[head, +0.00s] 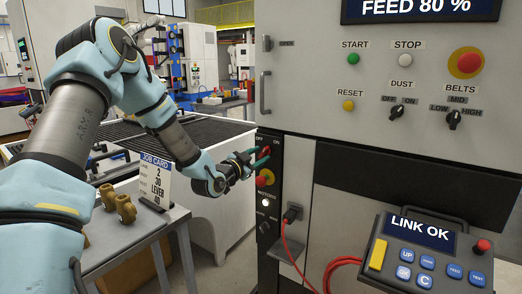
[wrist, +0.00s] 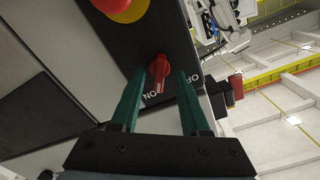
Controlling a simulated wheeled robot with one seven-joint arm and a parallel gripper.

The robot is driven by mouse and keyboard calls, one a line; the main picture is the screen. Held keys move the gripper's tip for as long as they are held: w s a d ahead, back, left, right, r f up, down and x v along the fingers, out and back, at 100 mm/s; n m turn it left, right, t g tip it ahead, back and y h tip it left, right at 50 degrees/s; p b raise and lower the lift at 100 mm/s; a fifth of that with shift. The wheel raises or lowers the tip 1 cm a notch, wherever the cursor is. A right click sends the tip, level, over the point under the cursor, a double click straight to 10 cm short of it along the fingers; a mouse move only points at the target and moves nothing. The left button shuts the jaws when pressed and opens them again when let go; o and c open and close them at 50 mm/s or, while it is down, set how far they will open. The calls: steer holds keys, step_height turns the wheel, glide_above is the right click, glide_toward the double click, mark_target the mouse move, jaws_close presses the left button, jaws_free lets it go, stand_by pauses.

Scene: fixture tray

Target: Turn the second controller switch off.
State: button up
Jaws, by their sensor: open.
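A red rotary switch (wrist: 158,70) sits on the black controller panel (head: 268,190), below the labels OFF and ON in the head view. In the wrist view its white-marked end lies close to the ON label. My gripper (wrist: 160,76) is open, with one teal finger on each side of the red switch. Whether the fingers touch it I cannot tell. In the head view my gripper (head: 259,156) reaches the top of the panel from the left and partly hides the switch.
A red emergency button on yellow (head: 264,178) sits just below the switch, near my fingers; a white button is lower. A socket with a red cable (head: 291,216) and a LINK OK pendant (head: 425,250) are at right. A job card (head: 156,180) stands on a side table.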

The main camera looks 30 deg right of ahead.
steer(key=shift+w+d, duration=0.35)
steer(key=shift+d, duration=0.3)
steer(key=shift+c, duration=0.4)
jaws_close()
